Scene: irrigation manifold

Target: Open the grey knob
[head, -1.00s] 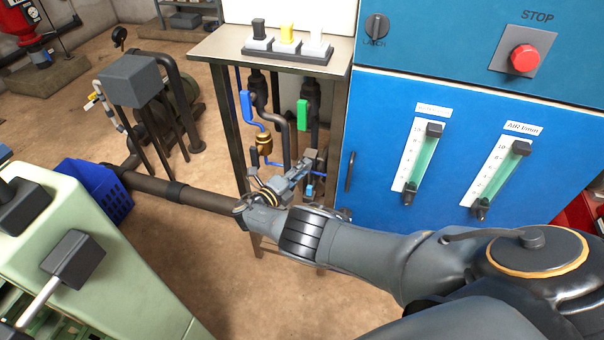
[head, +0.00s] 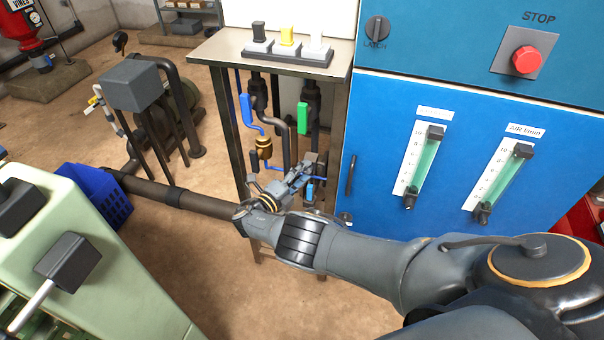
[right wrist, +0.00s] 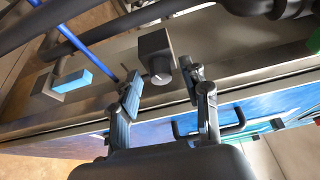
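The grey knob (right wrist: 161,68) shows in the right wrist view as a short round grey end on a dark square block. My right gripper (right wrist: 160,80) is open, with one finger to the left of the knob and one to the right. Gaps show between the knob and both fingers. In the head view my right gripper (head: 308,174) is low in front of the manifold stand, and I cannot make out the knob clearly there. My left gripper is not in view.
A blue-handled valve (right wrist: 72,80) is left of the knob. Above my gripper are a blue lever (head: 246,110) and a green lever (head: 303,117) on dark pipes. The blue cabinet (head: 460,150) stands close on the right. A green machine (head: 130,270) stands front left.

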